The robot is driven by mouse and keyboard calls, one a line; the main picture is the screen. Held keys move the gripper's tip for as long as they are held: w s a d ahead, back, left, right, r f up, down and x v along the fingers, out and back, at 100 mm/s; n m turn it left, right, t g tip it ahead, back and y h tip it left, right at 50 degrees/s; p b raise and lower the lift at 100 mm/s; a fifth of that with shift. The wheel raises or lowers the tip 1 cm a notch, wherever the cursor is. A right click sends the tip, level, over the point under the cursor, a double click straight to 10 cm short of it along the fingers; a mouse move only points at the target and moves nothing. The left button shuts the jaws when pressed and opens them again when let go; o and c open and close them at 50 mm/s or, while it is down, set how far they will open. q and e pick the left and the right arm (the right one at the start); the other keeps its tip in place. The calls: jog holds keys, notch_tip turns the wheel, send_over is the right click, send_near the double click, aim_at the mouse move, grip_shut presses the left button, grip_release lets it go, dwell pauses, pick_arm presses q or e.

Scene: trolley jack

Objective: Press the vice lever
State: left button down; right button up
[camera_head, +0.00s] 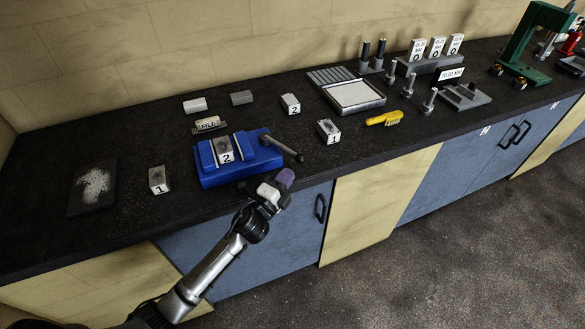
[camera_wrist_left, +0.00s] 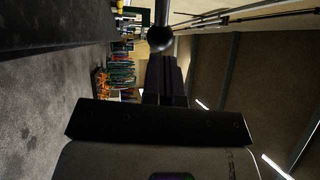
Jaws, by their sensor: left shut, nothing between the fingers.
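The blue vice (camera_head: 210,172) stands on the dark bench top, with a block marked 2 (camera_head: 225,150) between its jaws. Its lever (camera_head: 280,146) sticks out on the right and slopes down to a dark ball end. My left gripper (camera_head: 286,178) is shut and empty, just in front of the bench edge, below and a little left of the ball end. In the left wrist view the shut fingers (camera_wrist_left: 165,62) point at the lever's dark ball (camera_wrist_left: 160,38), very close to it. I cannot tell whether they touch. My right gripper is not in view.
Numbered blocks (camera_head: 158,180) stand left and right of the vice. A FILE sign (camera_head: 207,124) is behind it. A yellow-handled brush (camera_head: 384,118) and a white-topped tray (camera_head: 354,94) lie to the right. Cabinet fronts (camera_head: 378,198) drop below the bench edge; the floor there is clear.

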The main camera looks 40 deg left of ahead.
pick_arm(q)
jog(key=shift+x, duration=1.6)
